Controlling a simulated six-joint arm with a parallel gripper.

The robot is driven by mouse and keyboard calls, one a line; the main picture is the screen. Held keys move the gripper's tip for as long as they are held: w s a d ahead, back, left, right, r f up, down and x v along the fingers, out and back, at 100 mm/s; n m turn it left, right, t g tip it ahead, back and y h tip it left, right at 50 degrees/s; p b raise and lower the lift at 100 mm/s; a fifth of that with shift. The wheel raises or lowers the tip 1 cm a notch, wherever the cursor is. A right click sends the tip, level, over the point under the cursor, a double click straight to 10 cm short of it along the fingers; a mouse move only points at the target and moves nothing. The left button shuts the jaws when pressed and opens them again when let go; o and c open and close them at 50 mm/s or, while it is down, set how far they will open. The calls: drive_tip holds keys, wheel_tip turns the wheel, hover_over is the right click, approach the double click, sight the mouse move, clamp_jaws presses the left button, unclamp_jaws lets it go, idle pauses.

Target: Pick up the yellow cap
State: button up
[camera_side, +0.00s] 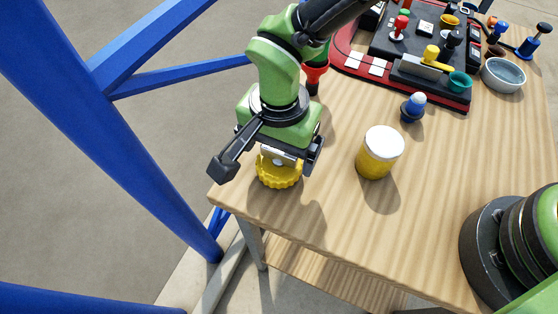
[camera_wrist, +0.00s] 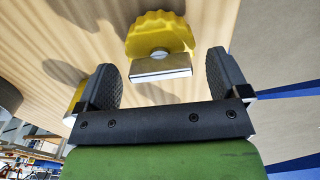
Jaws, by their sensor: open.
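The yellow cap (camera_side: 279,175) has a scalloped rim and sits near the left corner of the wooden table. In the wrist view, the yellow cap (camera_wrist: 158,30) shows at the top centre with a flat silvery tab on it. My gripper (camera_side: 280,156) is just above the cap, pointing down, and hides part of it. In the wrist view, my gripper (camera_wrist: 161,76) has its two dark fingers spread apart, with the silvery tab in line with the gap between them. Nothing is held. Whether a finger touches the cap I cannot tell.
A yellow jar with a white lid (camera_side: 380,152) stands right of the cap. A blue-topped small item (camera_side: 413,107) and a red and black panel (camera_side: 420,75) are farther back. A grey bowl (camera_side: 503,74) is at the far right. Blue beams (camera_side: 110,120) rise left of the table.

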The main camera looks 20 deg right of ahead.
drive_tip(key=shift+f, duration=0.45)
drive_tip(key=shift+c, duration=0.4)
drive_tip(key=c, duration=1)
drive_tip(key=shift+r, duration=0.15)
